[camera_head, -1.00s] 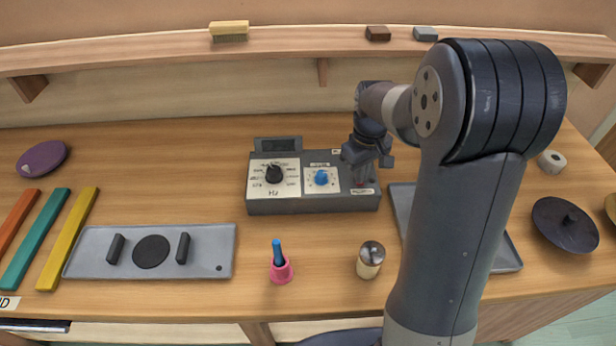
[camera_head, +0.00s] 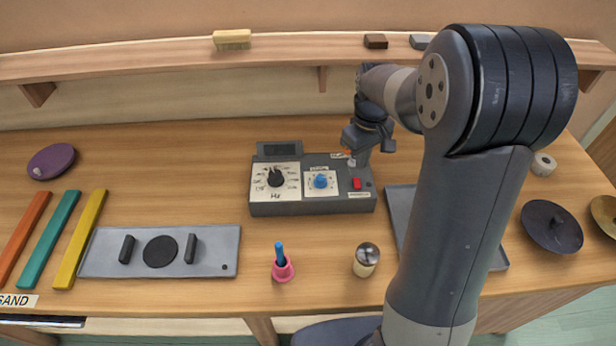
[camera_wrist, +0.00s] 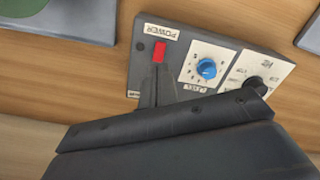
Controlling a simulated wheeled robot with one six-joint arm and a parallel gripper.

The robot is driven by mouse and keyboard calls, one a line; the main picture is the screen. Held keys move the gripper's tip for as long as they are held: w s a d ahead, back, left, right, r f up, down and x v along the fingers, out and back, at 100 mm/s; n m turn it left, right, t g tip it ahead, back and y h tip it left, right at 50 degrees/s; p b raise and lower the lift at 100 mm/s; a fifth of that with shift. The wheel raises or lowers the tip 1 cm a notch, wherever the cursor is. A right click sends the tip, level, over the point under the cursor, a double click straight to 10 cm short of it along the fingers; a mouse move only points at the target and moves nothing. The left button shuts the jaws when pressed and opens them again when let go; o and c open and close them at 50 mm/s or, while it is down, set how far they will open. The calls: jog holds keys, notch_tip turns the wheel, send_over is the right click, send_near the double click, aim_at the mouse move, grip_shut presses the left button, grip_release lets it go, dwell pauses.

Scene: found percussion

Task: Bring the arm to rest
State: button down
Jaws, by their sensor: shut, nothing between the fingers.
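My gripper (camera_head: 358,158) is shut and empty, pointing down just above and behind the right part of the grey control box (camera_head: 310,207). The box has a dark display, a black knob (camera_head: 275,178), a blue knob (camera_head: 321,181) and a red power switch (camera_head: 357,184). The switch shows clear of the fingers in the head view. In the wrist view the closed fingers (camera_wrist: 157,90) appear just beside the red switch (camera_wrist: 159,52), with the blue knob (camera_wrist: 206,68) to their right. My arm rises at the right and covers part of the bench.
A grey tray (camera_head: 400,205) lies partly behind my arm. A pink holder (camera_head: 283,270) and a small jar (camera_head: 366,262) stand in front of the box. A grey plate (camera_head: 215,262) and coloured bars (camera_head: 50,238) lie left. A shelf (camera_head: 270,66) runs behind.

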aim_at(357, 185)
jog(key=shift+f, duration=0.1)
notch_tip(357, 185, down, 7)
jog(key=b, duration=0.5)
jog(key=shift+b, duration=0.4)
